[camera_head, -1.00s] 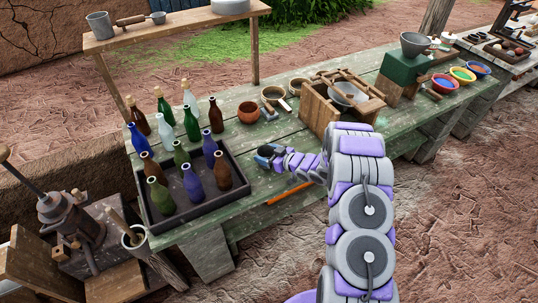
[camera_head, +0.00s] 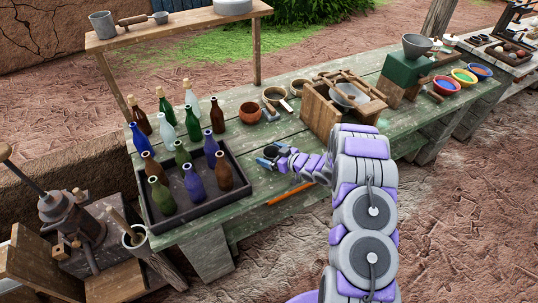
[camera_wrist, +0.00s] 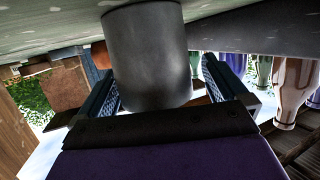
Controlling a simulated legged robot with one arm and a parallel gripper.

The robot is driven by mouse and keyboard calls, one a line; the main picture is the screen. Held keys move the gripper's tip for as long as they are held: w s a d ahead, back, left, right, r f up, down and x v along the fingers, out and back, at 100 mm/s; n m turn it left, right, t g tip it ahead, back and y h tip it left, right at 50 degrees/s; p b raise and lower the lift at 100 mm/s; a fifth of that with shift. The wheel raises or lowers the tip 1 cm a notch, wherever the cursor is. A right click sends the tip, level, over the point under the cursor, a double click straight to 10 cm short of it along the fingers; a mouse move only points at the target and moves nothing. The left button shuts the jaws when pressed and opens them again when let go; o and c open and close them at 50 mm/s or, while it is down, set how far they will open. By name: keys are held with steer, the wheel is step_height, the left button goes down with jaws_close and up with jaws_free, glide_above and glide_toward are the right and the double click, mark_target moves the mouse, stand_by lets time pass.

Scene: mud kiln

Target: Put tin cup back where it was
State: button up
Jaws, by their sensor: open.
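A plain grey metal cylinder, which looks like the tin cup (camera_wrist: 148,50), fills the middle of the upside-down wrist view. It stands between the two spread fingers of my gripper (camera_wrist: 158,78), its far end against the table planks. I cannot tell whether either finger touches it. In the head view my gripper (camera_head: 265,156) is low over the bench's front half, right of the bottle tray, jaws apart. The cup there is too small or hidden to make out. Another grey metal mug (camera_head: 101,25) stands on the raised shelf at the back left.
The dark tray (camera_head: 195,213) with several bottles is left of my gripper, with more bottles behind. A clay bowl (camera_head: 250,112) and wooden box (camera_head: 320,108) stand behind and right. Bare planks (camera_head: 225,140) lie between tray and bowl.

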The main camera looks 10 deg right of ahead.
steer(key=s+d, duration=0.1)
steer(key=s+d+r, duration=0.1)
steer(key=d, duration=0.1)
steer(key=s+d+p, duration=0.1)
steer(key=d, duration=0.1)
steer(key=shift+s+d+r, duration=0.1)
steer(key=shift+s+r, duration=0.1)
steer(key=shift+r, duration=0.15)
steer(key=s+d+r+m+g+h, duration=0.15)
steer(key=s+d+r+h, duration=0.25)
steer(key=d+r+h, duration=0.55)
steer(key=s+d+r+m+g+h, duration=0.3)
steer(key=s+r+m+g, duration=0.1)
steer(key=s+r, duration=0.7)
steer(key=s+a+r+m+g+y, duration=0.1)
steer(key=s+a, duration=0.4)
steer(key=s, duration=0.6)
steer(key=s+a+r+g+y, duration=0.1)
steer(key=s+a+r+g, duration=0.2)
steer(key=s, duration=0.9)
steer(key=s+a+r+m+g+y, duration=0.1)
steer(key=s+a+r+g, duration=0.2)
steer(key=s+a, duration=0.6)
steer(key=shift+s+m+p, duration=0.35)
steer(key=shift+s+p, duration=0.1)
steer(key=shift+s, duration=0.75)
